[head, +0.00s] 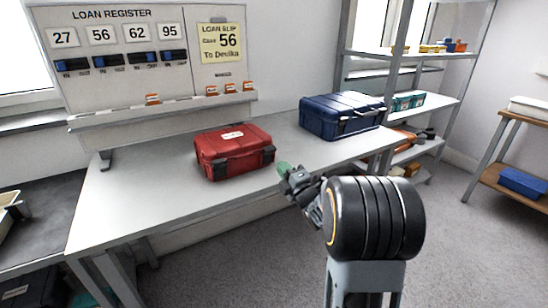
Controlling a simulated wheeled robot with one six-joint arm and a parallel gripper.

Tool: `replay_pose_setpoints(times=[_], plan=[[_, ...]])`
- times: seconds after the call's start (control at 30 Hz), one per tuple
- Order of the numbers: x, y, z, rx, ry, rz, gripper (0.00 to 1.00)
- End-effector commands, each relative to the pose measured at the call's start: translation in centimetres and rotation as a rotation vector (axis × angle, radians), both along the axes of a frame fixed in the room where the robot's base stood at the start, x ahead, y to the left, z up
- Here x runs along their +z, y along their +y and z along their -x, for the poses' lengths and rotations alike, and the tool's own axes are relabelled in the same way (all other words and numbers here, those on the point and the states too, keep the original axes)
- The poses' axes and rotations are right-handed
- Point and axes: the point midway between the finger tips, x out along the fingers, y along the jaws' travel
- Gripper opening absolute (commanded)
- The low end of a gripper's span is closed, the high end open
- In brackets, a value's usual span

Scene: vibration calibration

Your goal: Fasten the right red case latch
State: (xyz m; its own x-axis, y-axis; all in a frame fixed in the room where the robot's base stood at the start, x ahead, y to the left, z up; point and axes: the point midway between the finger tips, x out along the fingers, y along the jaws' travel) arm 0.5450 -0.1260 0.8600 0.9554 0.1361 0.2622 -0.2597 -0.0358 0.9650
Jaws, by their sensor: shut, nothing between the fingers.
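The red case (233,148) stands on the grey table with its lid down. Its dark latches are on the front face; the right one is at the case's right front, close to my gripper, and too small to tell whether it is fastened. My gripper (285,168) is at the table's front edge, just right of the red case and apart from it. Its greenish fingertips are shut with nothing between them. My arm hides part of the floor, not the case.
A dark blue case (342,115) stands on the table (142,188) at the back right. A loan register board (133,48) with a slip stands behind. A shelf rack (400,55) is at the right. The table left of the red case is clear.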

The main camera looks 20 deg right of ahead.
Motion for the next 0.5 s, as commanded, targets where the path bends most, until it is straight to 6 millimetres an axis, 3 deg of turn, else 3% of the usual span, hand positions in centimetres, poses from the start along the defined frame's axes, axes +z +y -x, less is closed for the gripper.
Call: replay_pose_setpoints(times=[0.2, 0.5], plan=[[0.9, 0.5, -3.3, 0.001, 0.000, 0.000, 0.00], [1.5, 0.8, -5.6, 0.000, 0.000, -0.001, 0.00]])
